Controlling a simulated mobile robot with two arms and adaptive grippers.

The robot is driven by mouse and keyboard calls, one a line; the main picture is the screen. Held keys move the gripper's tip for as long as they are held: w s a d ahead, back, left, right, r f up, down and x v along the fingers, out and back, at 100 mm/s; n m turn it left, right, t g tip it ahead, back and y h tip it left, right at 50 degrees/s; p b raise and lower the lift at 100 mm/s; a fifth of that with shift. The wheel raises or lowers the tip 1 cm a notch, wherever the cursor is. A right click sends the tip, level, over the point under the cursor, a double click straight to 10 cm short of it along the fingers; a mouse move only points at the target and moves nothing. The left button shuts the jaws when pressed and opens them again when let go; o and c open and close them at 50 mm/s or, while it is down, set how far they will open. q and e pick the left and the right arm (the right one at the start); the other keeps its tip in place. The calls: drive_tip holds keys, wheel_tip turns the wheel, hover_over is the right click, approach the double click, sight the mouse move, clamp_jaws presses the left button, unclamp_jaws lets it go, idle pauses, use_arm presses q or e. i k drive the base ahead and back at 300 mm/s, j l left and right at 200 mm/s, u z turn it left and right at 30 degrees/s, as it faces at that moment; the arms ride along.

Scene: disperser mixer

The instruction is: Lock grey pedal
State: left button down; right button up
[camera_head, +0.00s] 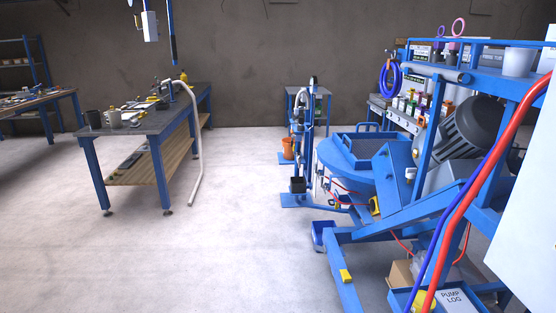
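I cannot make out a grey pedal in the camera_head view. The blue disperser mixer (347,175) stands right of centre, with a large blue vessel and a sloping blue frame. A small yellow block (346,275) sits on its low front beam, and another yellow part (376,206) is on its side by red cables. The lower parts of the machine are partly hidden by its frame. Neither my left nor my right gripper is in view.
A workbench (152,123) with pots and tools stands at left centre. An orange bucket (288,148) is by the back stand. The floor (240,235) at centre is clear.

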sight(316, 248)
drive_tip(key=i+j+u, duration=0.3)
drive_tip(key=i, duration=0.15)
drive_tip(key=i+j+u, duration=0.15)
drive_tip(key=i+u, duration=0.15)
drive_tip(key=i, duration=0.15)
drive_tip(key=i+z, duration=0.35)
drive_tip(key=i, duration=0.15)
drive_tip(key=i+z, duration=0.3)
drive_tip(key=i, duration=0.2)
drive_tip(key=i+j+z, duration=0.35)
drive_tip(key=i, duration=0.15)
drive_tip(key=i+z, duration=0.55)
drive_tip(key=z, duration=0.2)
drive_tip(key=i+j+z, duration=0.2)
drive_tip(key=z, duration=0.15)
drive_tip(key=i, duration=0.05)
